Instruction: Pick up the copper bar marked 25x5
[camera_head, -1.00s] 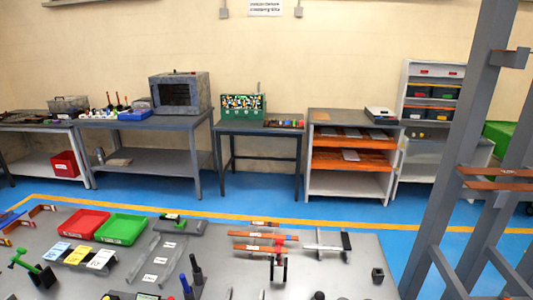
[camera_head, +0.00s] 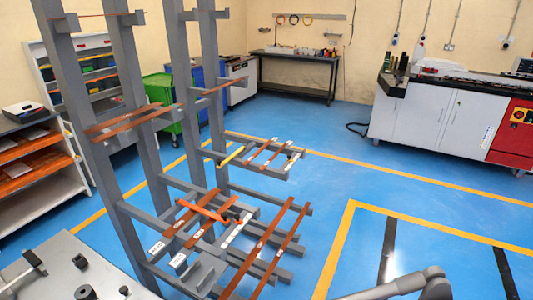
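Copper bars lie on a grey steel rack in the middle and left of the head view. Two long copper bars (camera_head: 259,243) (camera_head: 284,248) slope across the lower arms of the rack. Shorter copper bars (camera_head: 186,217) with white labels lie left of them, with an orange piece across them. Another pair of bars (camera_head: 126,121) lies on a higher arm at the left. More thin bars (camera_head: 263,150) lie on the arms farther back. The labels are too small to read, so I cannot tell which bar is marked 25x5. Neither of my grippers is in view.
The grey rack uprights (camera_head: 97,140) stand at the left. A grey table (camera_head: 50,275) with small black parts is at the lower left. A white machine cabinet (camera_head: 430,115) stands at the back right. The blue floor (camera_head: 330,225) right of the rack is clear. My grey arm link shows at the bottom right.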

